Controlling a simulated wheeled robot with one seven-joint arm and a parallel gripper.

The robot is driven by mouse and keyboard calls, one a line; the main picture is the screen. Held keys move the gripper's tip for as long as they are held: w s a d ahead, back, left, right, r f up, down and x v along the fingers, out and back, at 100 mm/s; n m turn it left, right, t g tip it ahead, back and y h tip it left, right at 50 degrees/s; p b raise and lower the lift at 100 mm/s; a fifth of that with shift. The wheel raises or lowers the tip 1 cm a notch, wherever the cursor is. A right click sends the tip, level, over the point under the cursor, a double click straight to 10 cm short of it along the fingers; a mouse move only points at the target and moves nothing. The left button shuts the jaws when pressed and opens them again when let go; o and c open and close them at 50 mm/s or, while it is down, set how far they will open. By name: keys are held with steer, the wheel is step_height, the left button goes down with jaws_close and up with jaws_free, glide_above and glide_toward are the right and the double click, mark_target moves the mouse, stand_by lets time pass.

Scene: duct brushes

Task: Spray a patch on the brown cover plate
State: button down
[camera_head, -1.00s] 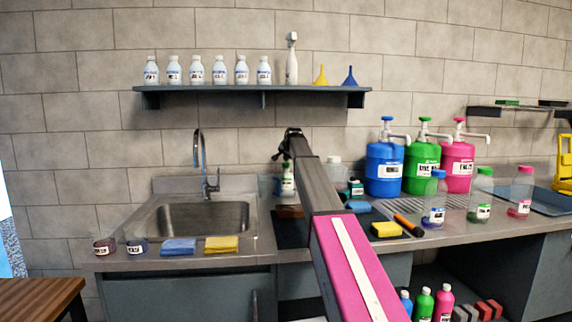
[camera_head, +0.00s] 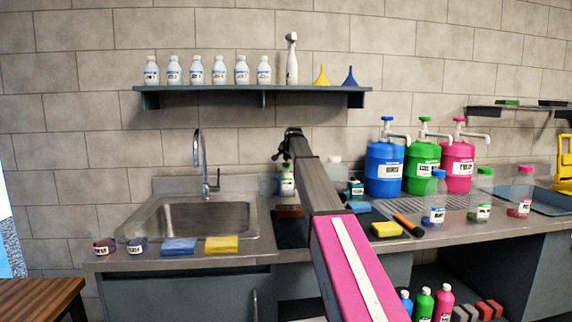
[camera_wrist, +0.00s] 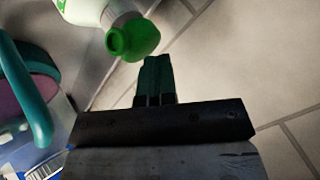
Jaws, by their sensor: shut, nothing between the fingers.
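A brown flat piece (camera_head: 289,211), which may be the brown cover plate, lies on the counter right of the sink, partly hidden by my arm. My gripper (camera_wrist: 157,62) shows in the wrist view with its dark green fingers together and nothing between them. A white bottle with a green cap (camera_wrist: 132,38) is just beyond the fingertips, up and left, apart from them as far as I can tell. A white bottle with a green label (camera_head: 287,181) stands behind the brown piece in the head view; I cannot tell if it is the same one.
A teal curved object (camera_wrist: 25,90) is close at the left of the wrist view. The sink (camera_head: 205,220) lies left of my arm. Blue, green and pink pump jugs (camera_head: 384,168), a yellow sponge (camera_head: 386,229) and clear bottles (camera_head: 435,200) crowd the right. A shelf (camera_head: 235,98) hangs above.

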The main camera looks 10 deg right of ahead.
steer(key=shift+r, duration=3.05)
